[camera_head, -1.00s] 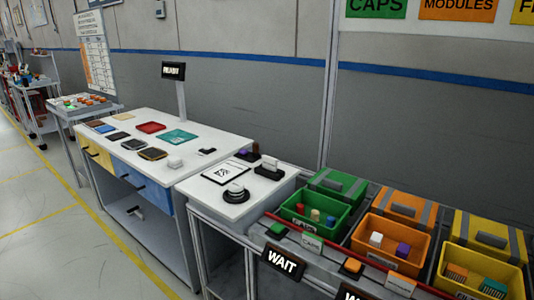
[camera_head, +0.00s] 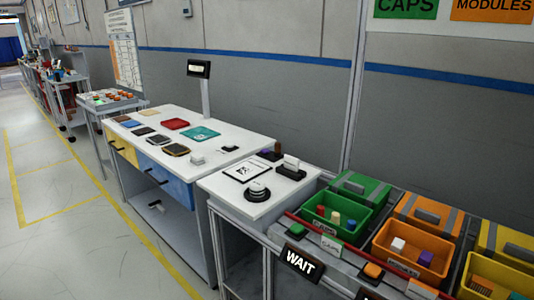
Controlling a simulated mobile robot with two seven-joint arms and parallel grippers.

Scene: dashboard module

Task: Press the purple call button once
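No button that I can clearly tell is the purple call button shows. A small purple item (camera_head: 263,154) lies at the back of the small white table, beside a dark upright piece; I cannot tell what it is. Two buttons sit in front of the bins: a green button (camera_head: 297,230) by the green bin and an orange button (camera_head: 372,271) by the orange bin. Neither of my grippers is in view.
A green bin (camera_head: 318,224) and an orange bin (camera_head: 380,245) hold small blocks; a yellow bin (camera_head: 470,270) is cut off at right. A white workbench (camera_head: 215,151) with colored plates and a small display (camera_head: 199,69) stands left. The floor (camera_head: 70,240) at left is clear.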

